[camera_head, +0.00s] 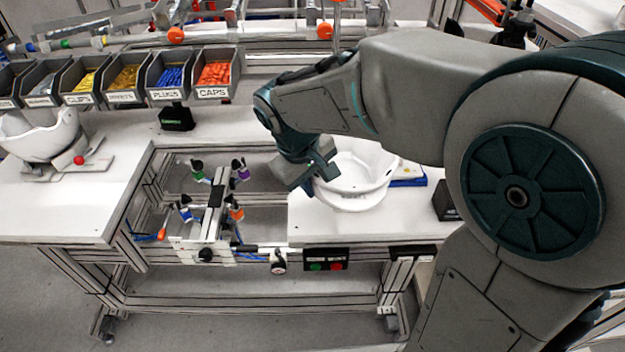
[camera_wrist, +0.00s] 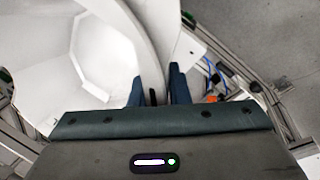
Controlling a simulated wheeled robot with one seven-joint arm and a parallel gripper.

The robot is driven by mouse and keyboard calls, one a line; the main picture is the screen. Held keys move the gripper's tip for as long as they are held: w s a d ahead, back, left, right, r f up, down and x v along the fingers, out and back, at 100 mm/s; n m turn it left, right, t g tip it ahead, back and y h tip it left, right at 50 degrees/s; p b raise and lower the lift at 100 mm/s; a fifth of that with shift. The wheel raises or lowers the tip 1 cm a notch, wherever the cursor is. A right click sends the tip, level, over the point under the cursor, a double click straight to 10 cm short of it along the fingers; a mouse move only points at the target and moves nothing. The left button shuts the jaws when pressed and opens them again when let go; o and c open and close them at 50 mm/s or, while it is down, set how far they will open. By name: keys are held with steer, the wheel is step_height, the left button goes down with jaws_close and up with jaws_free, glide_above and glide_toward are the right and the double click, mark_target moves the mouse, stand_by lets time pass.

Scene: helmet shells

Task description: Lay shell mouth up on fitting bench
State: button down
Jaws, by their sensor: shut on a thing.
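A white helmet shell (camera_head: 360,176) is at the right part of the fitting bench (camera_head: 300,222), mouth up, its hollow inside showing. My gripper (camera_head: 322,180) is at the shell's left rim. In the wrist view my gripper (camera_wrist: 158,88) has its two dark fingers on either side of the shell's rim, shut on it. The shell (camera_wrist: 95,50) fills the upper left there, its pale inside facing the camera. My wrist hides part of the shell's left side in the head view. I cannot tell whether its underside touches the bench top.
A clamp fixture with coloured knobs (camera_head: 212,212) stands in the bench gap left of the shell. Another white shell (camera_head: 42,138) sits on a stand at far left. Labelled part bins (camera_head: 170,76) line the back. A blue item (camera_head: 408,174) lies right of the shell.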

step_height(320, 180, down, 6)
steer(key=b, duration=0.4)
steer(key=shift+f+b, duration=0.15)
steer(key=shift+b, duration=0.2)
steer(key=c, duration=1.3)
jaws_free()
steer(key=v, duration=1.4)
steer(key=shift+s+a+f, duration=0.1)
